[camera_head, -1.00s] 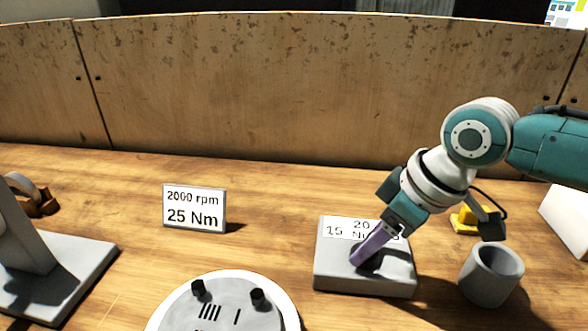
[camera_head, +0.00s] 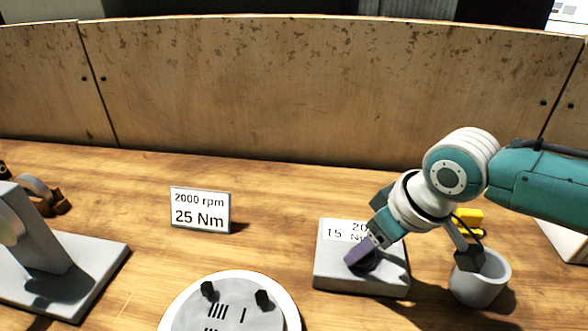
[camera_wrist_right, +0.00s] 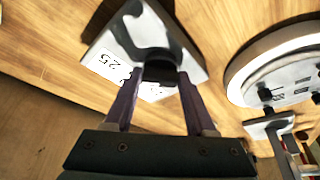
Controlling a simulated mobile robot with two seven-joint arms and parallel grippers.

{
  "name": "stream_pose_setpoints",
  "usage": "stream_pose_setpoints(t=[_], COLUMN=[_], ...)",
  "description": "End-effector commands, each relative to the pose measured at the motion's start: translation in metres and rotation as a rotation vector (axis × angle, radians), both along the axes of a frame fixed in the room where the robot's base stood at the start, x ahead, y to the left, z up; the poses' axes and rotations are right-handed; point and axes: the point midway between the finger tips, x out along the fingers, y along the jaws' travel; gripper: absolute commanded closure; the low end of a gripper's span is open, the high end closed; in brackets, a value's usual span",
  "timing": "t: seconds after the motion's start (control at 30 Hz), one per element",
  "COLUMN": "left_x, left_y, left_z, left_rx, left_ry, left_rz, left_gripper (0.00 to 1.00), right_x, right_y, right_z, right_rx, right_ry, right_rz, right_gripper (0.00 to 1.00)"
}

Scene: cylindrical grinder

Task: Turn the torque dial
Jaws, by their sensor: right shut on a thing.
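The dial box (camera_head: 335,272) is a grey block on the wooden table with a white label partly hidden by my arm; "15" and "20" can be read on it. A dark round dial (camera_head: 366,262) sits on its top. My right gripper (camera_head: 360,254) reaches down from the right and its purple fingers are shut on the dial. In the right wrist view the two fingers close on either side of the dark dial (camera_wrist_right: 160,71). A small sign (camera_head: 200,209) left of the box reads "2000 rpm" and "25 Nm". My left gripper is not in view.
A round grey plate (camera_head: 235,308) with two black knobs is at the front middle. A grey cup (camera_head: 480,280) stands close right of the box, under my arm. A grey stand (camera_head: 80,270) is at left. A wooden panel (camera_head: 300,90) closes off the back.

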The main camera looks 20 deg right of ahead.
Motion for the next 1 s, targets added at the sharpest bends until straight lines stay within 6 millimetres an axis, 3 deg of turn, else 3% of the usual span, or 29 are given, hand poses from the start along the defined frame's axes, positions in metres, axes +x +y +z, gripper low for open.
stream_pose_setpoints(t=[0.3,0.63,1.0], left_x=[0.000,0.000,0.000], left_y=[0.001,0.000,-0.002], left_z=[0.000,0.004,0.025], left_rx=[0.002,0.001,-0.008], left_ry=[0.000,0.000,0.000], left_rz=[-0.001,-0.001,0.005], left_gripper=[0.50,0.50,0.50], right_x=[0.000,-0.002,-0.026], right_y=[0.000,-0.001,-0.006], right_z=[0.000,0.008,0.068], right_rx=[0.001,0.001,0.000], right_ry=[-0.001,-0.001,-0.002], right_rz=[-0.001,-0.001,0.001], right_gripper=[0.16,0.16,0.16])
